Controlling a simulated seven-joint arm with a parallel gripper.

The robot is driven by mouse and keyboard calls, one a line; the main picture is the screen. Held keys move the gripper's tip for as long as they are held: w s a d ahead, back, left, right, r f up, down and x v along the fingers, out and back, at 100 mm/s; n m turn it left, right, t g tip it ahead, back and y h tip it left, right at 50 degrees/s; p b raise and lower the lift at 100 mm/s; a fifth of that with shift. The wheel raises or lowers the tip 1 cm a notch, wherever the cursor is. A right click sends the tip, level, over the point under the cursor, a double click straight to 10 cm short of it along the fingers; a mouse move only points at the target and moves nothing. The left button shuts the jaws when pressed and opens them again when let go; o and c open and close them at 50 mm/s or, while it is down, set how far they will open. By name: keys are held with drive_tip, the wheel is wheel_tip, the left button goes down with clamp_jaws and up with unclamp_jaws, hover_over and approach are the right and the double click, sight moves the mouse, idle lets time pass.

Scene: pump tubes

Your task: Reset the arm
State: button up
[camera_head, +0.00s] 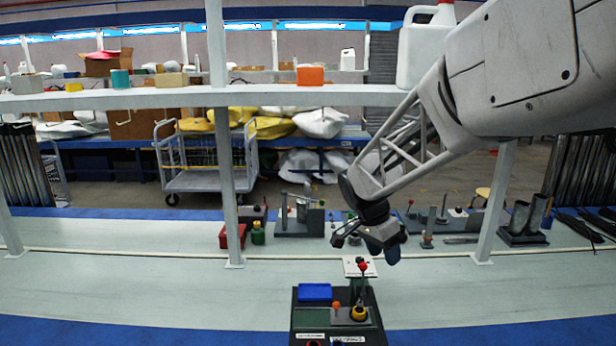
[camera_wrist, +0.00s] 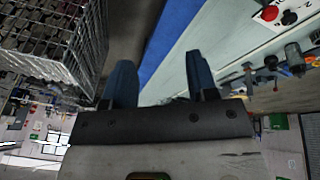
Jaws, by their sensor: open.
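My arm (camera_head: 490,75) reaches in from the upper right in the head view. My gripper (camera_head: 370,238) hangs above the pale bench, behind and above the small pump station (camera_head: 337,315). In the wrist view my gripper (camera_wrist: 160,85) shows two dark blue fingers spread wide apart, with nothing between them. The station carries a blue block (camera_head: 315,292), an orange knob and a red-topped lever (camera_head: 362,268) on a yellow ring. My gripper is apart from these parts.
A white shelf (camera_head: 130,98) with uprights spans the bench. A white jug (camera_head: 424,45) stands on it beside my arm. Fixtures (camera_head: 300,217), a red box (camera_head: 232,236) and metal tubes (camera_head: 522,220) line the bench's back. A wire cage (camera_wrist: 60,35) shows in the wrist view. The left bench is clear.

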drive_tip(key=s+r+n+t+y, duration=0.2)
drive_tip(key=s+n, duration=0.9)
drive_tip(key=s, duration=2)
drive_tip(key=shift+s+d+r+n+t+y, duration=0.15)
drive_tip(key=shift+s+d+n+t+y, duration=0.2)
drive_tip(key=shift+y, duration=0.45)
